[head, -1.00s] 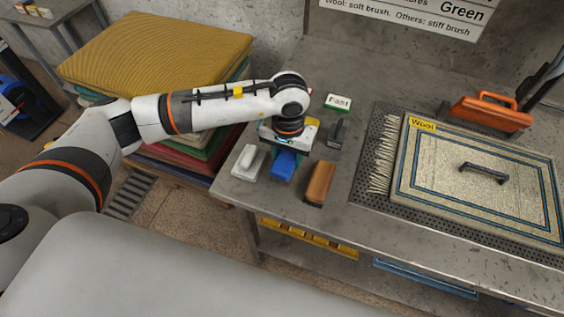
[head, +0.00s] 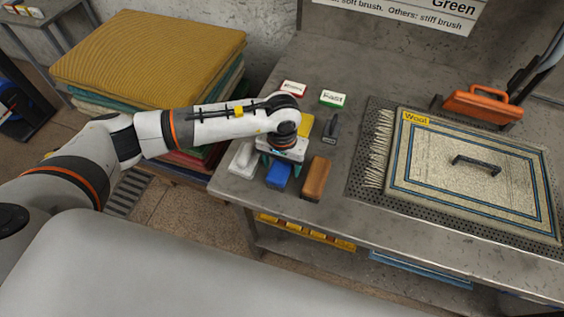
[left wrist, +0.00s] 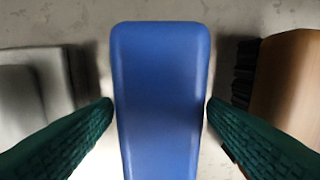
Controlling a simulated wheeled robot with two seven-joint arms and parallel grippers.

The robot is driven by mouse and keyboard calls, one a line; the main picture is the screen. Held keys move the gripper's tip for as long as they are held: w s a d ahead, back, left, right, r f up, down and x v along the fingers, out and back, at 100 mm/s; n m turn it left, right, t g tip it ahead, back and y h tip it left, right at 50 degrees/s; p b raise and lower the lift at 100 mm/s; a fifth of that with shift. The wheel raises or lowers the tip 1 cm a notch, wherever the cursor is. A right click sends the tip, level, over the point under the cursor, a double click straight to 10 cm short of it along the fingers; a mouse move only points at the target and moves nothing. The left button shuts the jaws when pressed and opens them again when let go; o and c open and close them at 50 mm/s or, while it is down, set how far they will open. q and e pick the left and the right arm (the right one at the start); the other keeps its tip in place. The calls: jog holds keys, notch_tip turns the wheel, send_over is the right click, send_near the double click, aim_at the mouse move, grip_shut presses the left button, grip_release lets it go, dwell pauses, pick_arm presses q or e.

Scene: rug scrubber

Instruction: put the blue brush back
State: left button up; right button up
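The blue brush (head: 278,176) is between the white brush (head: 243,157) and the brown wooden brush (head: 315,178) near the front left of the metal table. My left gripper (head: 282,163) is over it from above. In the left wrist view, its green fingers (left wrist: 160,103) lie against both long sides of the blue brush (left wrist: 160,80), with no clear gap. The brush is at or very near the table surface; I cannot tell if it touches. Its underside is hidden. My right gripper is out of view.
A small dark brush (head: 331,128), a green-edged label (head: 333,99) and a red-edged label (head: 293,88) are behind. A rug (head: 450,200) marked "Wool" and an orange-handled scrubber (head: 482,106) are to the right. Folded rugs (head: 150,55) are stacked at left.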

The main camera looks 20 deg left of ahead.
aim_at(282, 164)
pick_arm(q)
jog(key=shift+r, duration=0.1)
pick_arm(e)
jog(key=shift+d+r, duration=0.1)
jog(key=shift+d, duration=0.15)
pick_arm(q)
jog(key=shift+r, duration=0.15)
jog(key=shift+w+r, duration=0.1)
jog(key=shift+r, duration=0.2)
notch_tip(282, 164, up, 11)
jog(key=b, duration=0.3)
jog(key=shift+r, duration=0.15)
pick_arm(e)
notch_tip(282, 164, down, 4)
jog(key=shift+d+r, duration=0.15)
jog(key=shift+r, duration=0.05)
pick_arm(q)
jog(key=shift+s, duration=0.2)
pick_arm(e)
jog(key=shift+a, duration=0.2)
